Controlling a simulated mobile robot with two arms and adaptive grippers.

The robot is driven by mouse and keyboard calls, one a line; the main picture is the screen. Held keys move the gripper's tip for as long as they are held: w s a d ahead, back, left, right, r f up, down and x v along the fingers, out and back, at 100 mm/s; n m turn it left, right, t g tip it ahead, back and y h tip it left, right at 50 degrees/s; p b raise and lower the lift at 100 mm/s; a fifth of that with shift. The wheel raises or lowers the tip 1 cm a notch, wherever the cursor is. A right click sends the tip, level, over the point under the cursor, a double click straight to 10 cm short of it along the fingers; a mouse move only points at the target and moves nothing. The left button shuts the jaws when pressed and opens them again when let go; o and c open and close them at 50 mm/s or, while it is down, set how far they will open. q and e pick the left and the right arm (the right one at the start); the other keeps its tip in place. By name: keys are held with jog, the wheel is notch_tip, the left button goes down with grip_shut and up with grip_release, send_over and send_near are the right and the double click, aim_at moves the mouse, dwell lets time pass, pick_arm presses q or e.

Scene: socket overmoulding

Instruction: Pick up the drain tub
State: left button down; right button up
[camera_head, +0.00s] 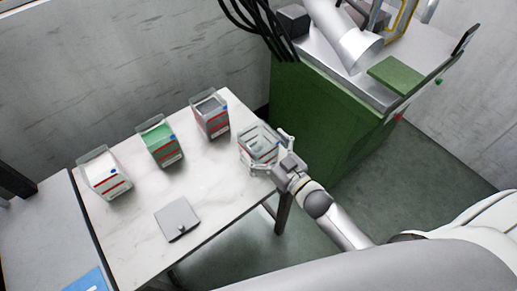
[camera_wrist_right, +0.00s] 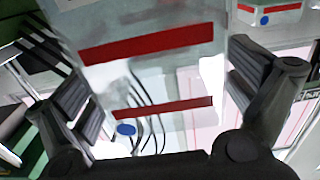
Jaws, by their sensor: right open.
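The tub that I take for the drain tub is a clear, empty-looking box (camera_head: 258,142) with a red stripe, at the right end of the white table. My right gripper (camera_head: 271,153) is at its near right side, fingers apart. In the right wrist view the clear tub (camera_wrist_right: 150,75), with two red stripes and a blue dot, stands between the open fingers of the right gripper (camera_wrist_right: 160,95). A gap shows beside the right finger; contact at the left finger I cannot tell. My left gripper is not in view.
Similar tubs with grey (camera_head: 211,112), green (camera_head: 159,142) and white (camera_head: 105,176) contents stand along the table's (camera_head: 150,240) back. A flat grey lidded piece (camera_head: 177,218) lies near the front edge. A green machine cabinet (camera_head: 320,115) stands close behind the right end.

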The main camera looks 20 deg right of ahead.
jog(key=shift+x, duration=1.05)
jog(key=shift+s, duration=0.1)
jog(key=c, duration=1)
jog(key=shift+o, duration=0.2)
